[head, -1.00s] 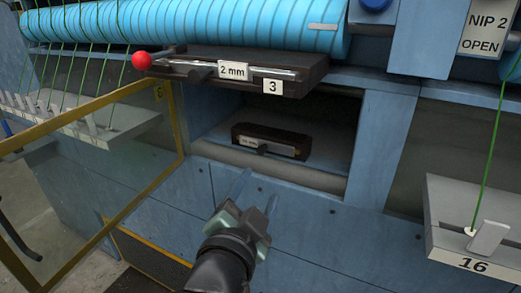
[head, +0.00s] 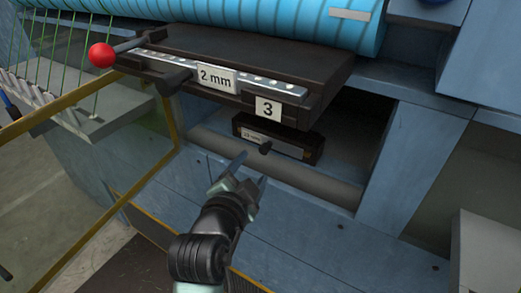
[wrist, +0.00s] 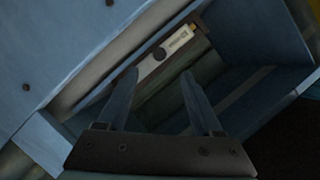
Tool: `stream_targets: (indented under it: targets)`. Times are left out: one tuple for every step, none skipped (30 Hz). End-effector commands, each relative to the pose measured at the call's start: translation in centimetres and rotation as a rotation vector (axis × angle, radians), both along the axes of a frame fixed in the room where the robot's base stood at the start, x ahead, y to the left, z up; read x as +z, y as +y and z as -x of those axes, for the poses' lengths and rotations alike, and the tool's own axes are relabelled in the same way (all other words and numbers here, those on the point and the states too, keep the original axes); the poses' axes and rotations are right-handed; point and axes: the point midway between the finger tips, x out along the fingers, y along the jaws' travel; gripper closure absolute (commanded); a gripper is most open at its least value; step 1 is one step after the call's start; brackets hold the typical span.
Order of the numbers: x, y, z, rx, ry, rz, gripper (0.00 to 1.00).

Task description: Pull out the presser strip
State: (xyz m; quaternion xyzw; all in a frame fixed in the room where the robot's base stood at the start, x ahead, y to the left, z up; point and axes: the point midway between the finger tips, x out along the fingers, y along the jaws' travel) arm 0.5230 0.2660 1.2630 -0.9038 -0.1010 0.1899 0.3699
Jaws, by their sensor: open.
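A dark upper block (head: 250,62) marked "3" carries a metal strip (head: 150,70) with a "2 mm" tag, a dark knob and a red ball (head: 101,55) on a lever. I cannot tell for sure which is the presser strip. My gripper (head: 252,170) is open and empty, just in front of the smaller block.
A rounded grey bar (head: 300,185) runs along the recess's front lip. A blue post (head: 398,165) closes its right side. A yellow-framed clear panel (head: 60,107) stands open at left. The blue ribbed roller (head: 270,15) lies above.

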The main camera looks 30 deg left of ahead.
Motion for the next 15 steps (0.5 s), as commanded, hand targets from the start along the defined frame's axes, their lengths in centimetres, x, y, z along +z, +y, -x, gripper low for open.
stream_targets:
  targets:
    - [0.1, 0.3, -0.8, -0.001, 0.002, 0.000, 0.33]
    - [0.0, 0.5, -1.2, -0.001, 0.002, 0.000, 0.33]
    - [-0.2, 0.6, -1.8, -0.001, 0.003, -0.001, 0.33]
    - [-0.4, 0.8, -2.2, -0.002, 0.003, -0.001, 0.33]
    - [-0.4, 0.9, -2.6, -0.002, 0.002, -0.001, 0.33]
    - [-0.6, 1.1, -3.2, -0.001, 0.003, -0.001, 0.33]
    - [-0.7, 1.3, -3.6, 0.000, 0.002, -0.001, 0.33]
    - [-0.9, 1.4, -4.0, -0.001, 0.003, -0.001, 0.33]
    - [-1.1, 1.6, -4.5, -0.001, 0.003, -0.001, 0.33]
    - [-1.1, 1.7, -4.9, -0.001, 0.003, -0.001, 0.33]
    - [-1.3, 1.9, -5.3, -0.001, 0.001, -0.001, 0.33]
    - [-1.4, 2.0, -5.7, -0.001, 0.003, -0.001, 0.33]
    - [-1.5, 2.2, -6.1, 0.000, 0.002, -0.001, 0.33]
    - [-1.6, 2.3, -6.4, 0.000, 0.002, -0.003, 0.33]
    - [-1.8, 2.4, -6.8, -0.001, 0.003, -0.001, 0.33]
